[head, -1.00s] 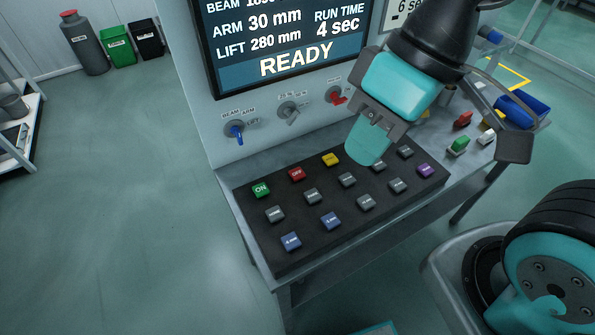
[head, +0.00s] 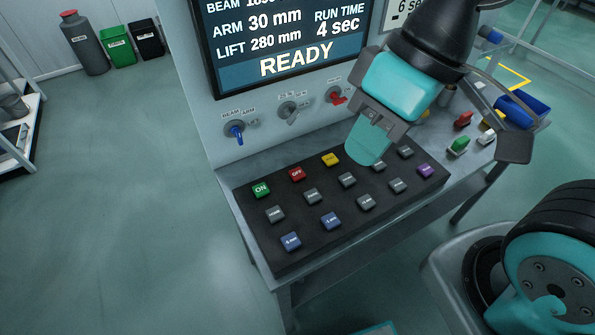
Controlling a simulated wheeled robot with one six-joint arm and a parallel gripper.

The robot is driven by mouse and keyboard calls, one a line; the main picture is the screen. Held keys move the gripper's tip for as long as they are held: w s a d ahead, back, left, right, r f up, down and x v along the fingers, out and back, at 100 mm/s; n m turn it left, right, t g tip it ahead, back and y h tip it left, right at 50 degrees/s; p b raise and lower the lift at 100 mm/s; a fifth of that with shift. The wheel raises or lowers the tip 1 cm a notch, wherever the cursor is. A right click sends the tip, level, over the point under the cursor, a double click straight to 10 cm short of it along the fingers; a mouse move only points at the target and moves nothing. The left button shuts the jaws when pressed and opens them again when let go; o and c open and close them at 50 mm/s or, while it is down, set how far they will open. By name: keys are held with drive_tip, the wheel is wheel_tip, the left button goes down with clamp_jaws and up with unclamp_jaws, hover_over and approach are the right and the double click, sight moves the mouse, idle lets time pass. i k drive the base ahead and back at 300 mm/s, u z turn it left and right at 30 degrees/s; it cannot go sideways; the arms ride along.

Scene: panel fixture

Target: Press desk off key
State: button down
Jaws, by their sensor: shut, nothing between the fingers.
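The red OFF key (head: 297,174) sits in the back row of the black key panel (head: 290,258), between the green ON key (head: 261,190) and the yellow key (head: 330,159). It is in plain view with nothing over it. My gripper (head: 365,155) is shut and empty. Its teal fingertips point down over the back right part of the panel, to the right of the yellow key and away from the OFF key. The fingers partly hide a grey key (head: 379,165). I cannot tell how high the tips are above the keys.
Grey, blue and purple keys (head: 425,170) fill the rest of the panel. Behind it, a wall carries a blue knob (head: 236,130), a grey knob (head: 289,111), a red knob (head: 336,95) and a screen reading READY (head: 296,62). Small coloured blocks and a blue bin (head: 522,110) stand right.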

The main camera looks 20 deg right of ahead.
sight(296, 174)
drive_tip(key=z, duration=2.25)
drive_tip(key=k, duration=1.25)
drive_tip(key=u, duration=2)
drive_tip(key=i, duration=0.5)
